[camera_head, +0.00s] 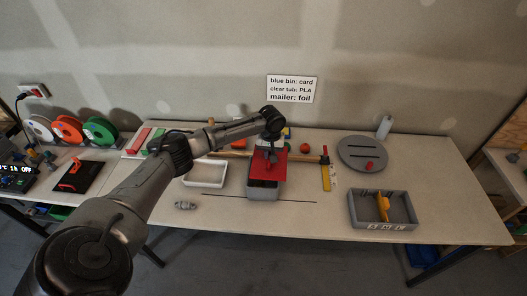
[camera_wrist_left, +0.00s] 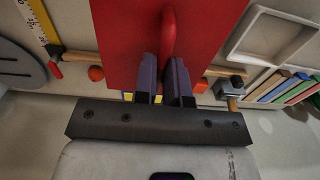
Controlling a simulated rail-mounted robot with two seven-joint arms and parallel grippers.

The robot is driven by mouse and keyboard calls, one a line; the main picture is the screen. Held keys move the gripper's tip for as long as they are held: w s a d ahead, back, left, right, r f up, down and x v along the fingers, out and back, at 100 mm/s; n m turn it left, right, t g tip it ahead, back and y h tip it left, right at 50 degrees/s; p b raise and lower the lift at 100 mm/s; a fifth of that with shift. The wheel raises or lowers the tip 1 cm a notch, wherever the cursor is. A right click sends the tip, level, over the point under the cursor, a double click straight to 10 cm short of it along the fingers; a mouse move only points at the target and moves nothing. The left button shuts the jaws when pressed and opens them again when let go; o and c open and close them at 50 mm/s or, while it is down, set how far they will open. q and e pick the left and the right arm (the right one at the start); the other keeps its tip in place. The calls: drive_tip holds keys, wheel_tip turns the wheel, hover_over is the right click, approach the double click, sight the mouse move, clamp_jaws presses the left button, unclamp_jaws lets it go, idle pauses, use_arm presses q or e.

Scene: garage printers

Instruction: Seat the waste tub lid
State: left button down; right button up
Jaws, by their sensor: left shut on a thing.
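The red lid (camera_head: 272,167) is held over the grey waste tub (camera_head: 263,193) at the middle of the table. The tub's dark opening shows at the front edge of the lid; whether the lid touches the rim cannot be told. My left gripper (camera_head: 271,153) is shut on the lid's handle. In the left wrist view, the gripper fingers (camera_wrist_left: 165,75) close around the red handle (camera_wrist_left: 168,30), and the red lid (camera_wrist_left: 120,40) fills the middle and hides the tub. My right gripper is not in view.
A white tray (camera_head: 205,182) is left of the tub. A yellow ruler (camera_head: 325,172) and a round grey plate (camera_head: 362,152) are to the right. A grey bin (camera_head: 400,222) with a yellow tool stands at front right. Spools (camera_head: 67,129) line the back left.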

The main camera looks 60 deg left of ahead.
sight(264, 159)
use_arm(q)
drive_tip(key=shift+s+a+f, duration=0.25)
drive_tip(key=shift+s+a, duration=0.05)
drive_tip(key=shift+a, duration=0.35)
drive_tip(key=shift+s+a+f, duration=0.2)
drive_tip(key=shift+s+a, duration=0.1)
drive_tip(key=shift+a, duration=0.35)
drive_tip(key=shift+r+p, duration=0.15)
drive_tip(key=shift+p, duration=0.65)
drive_tip(key=shift+d+f+b, duration=0.1)
drive_tip(key=shift+f+b, duration=0.3)
drive_tip(key=shift+f, duration=1.05)
drive_tip(key=shift+f+b, duration=0.35)
drive_tip(key=shift+f, duration=0.7)
drive_tip(key=shift+f, duration=0.5)
